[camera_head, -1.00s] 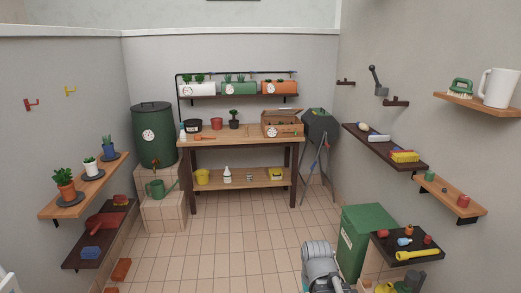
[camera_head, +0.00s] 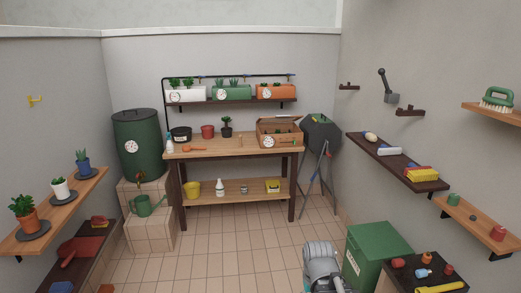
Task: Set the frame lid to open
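The wooden cold frame box (camera_head: 266,142) stands on the right end of the potting bench at the back. It has a round white dial on its front and some green plants inside. A slanted brown edge shows along its top, but it is too small to tell how far the lid is raised. A grey part of my arm shows at the bottom centre right. My gripper's fingers are not in view, and nothing of mine is near the box.
The tiled floor (camera_head: 215,255) ahead of the bench (camera_head: 227,153) is clear. A green chest (camera_head: 378,250) stands at the right front. Shelves line both side walls. A green barrel (camera_head: 138,160) stands left of the bench, and a dark tumbler on legs (camera_head: 321,133) stands right of it.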

